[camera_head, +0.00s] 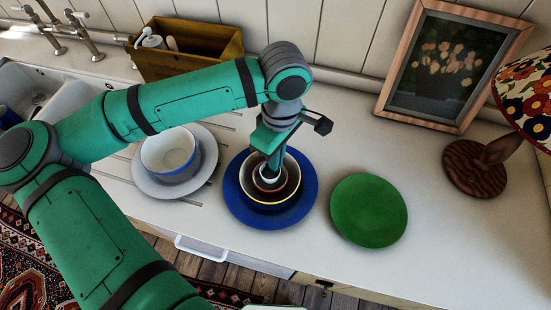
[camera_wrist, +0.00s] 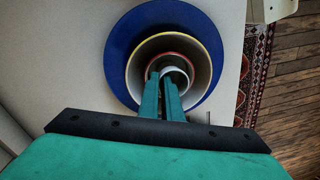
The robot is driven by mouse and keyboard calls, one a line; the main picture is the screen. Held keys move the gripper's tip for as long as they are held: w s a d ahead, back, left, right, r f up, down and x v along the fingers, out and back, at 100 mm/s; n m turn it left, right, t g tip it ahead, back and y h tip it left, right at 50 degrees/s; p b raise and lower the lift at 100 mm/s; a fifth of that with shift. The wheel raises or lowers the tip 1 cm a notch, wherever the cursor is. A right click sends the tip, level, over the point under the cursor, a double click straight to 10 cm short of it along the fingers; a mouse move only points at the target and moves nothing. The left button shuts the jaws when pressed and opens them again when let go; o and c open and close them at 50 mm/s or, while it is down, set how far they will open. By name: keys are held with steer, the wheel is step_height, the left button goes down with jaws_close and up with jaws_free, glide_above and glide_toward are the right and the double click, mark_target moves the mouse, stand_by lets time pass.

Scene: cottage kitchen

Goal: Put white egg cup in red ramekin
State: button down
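The white egg cup (camera_head: 267,178) shows within the rim of the red ramekin (camera_head: 284,184); whether it rests on the ramekin's bottom I cannot tell. The ramekin sits inside a yellow-rimmed bowl (camera_head: 270,204) on a blue plate (camera_head: 239,203). My gripper (camera_head: 271,168) points down into this stack. In the wrist view its fingers (camera_wrist: 161,78) are close together at the left wall of the egg cup (camera_wrist: 181,75), apparently pinching its rim. The fingers hide part of the cup and of the ramekin (camera_wrist: 195,64).
A white bowl with a blue outside (camera_head: 168,152) on a grey plate (camera_head: 205,160) stands left of the stack. A green plate (camera_head: 369,211) lies to the right. Behind are a wooden caddy (camera_head: 190,55), a framed picture (camera_head: 445,68) and a lamp (camera_head: 480,170). Counter beyond the green plate is clear.

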steer(key=shift+f, duration=0.25)
steer(key=c, duration=2)
jaws_free()
steer(key=r, duration=0.8)
steer(key=w+r, duration=0.1)
steer(key=r, duration=0.3)
steer(key=shift+d+r, duration=0.25)
steer(key=shift+r, duration=0.05)
steer(key=shift+f, duration=0.1)
